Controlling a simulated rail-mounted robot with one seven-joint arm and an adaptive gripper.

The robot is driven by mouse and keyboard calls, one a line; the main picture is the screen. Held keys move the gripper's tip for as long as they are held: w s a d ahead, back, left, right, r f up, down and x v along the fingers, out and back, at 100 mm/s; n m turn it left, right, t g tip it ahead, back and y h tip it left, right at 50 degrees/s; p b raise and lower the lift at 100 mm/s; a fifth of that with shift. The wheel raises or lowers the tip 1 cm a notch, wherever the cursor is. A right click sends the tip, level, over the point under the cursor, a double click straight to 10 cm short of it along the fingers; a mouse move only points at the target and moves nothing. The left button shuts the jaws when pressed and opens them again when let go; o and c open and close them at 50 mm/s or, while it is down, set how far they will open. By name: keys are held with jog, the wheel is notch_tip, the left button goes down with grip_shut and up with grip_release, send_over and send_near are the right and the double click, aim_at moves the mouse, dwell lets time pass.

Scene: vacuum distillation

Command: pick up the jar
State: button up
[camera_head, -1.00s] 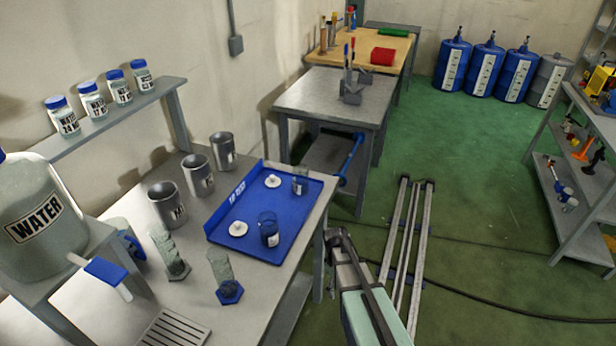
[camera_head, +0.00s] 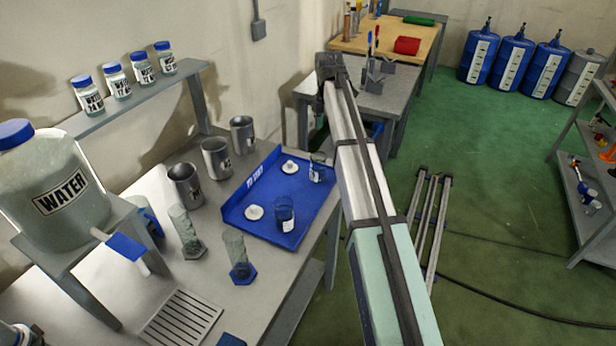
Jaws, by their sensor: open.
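Several clear jars with blue lids and black-lettered labels stand upright in a row on the wall shelf: the nearest jar (camera_head: 87,95), a second jar (camera_head: 116,80), a third jar (camera_head: 142,68) and the far-end jar (camera_head: 165,58). Two small open blue-tinted glass vessels stand in the blue tray, the nearer vessel (camera_head: 284,214) and the farther vessel (camera_head: 318,168). The frame does not show which one is the task's jar. My gripper (camera_head: 327,72) is raised at the arm's far end, right of the shelf, open and apart from all of these.
The blue tray (camera_head: 238,212) also holds two white discs. A grey table (camera_head: 350,96) stands behind my gripper.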

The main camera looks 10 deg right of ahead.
aim_at(318, 165)
jog(key=shift+s+a+f+n+p, duration=0.1)
jog(key=shift+a+f+n+p, duration=0.3)
jog(key=shift+f+p, duration=1.1)
jog(key=shift+s+a+f+n+p, duration=0.1)
jog(key=shift+a+f+n+p, duration=0.3)
jog(key=shift+f, duration=2.15)
jog(key=shift+s+a+f+n+p, duration=0.1)
jog(key=shift+a+f+n+p, duration=0.3)
jog(key=shift+f+p, duration=1.05)
notch_tip(318, 165, down, 2)
jog(key=shift+w+f+b, duration=0.1)
jog(key=shift+f+b, duration=0.05)
jog(key=shift+b, duration=0.3)
jog(key=c, duration=1.3)
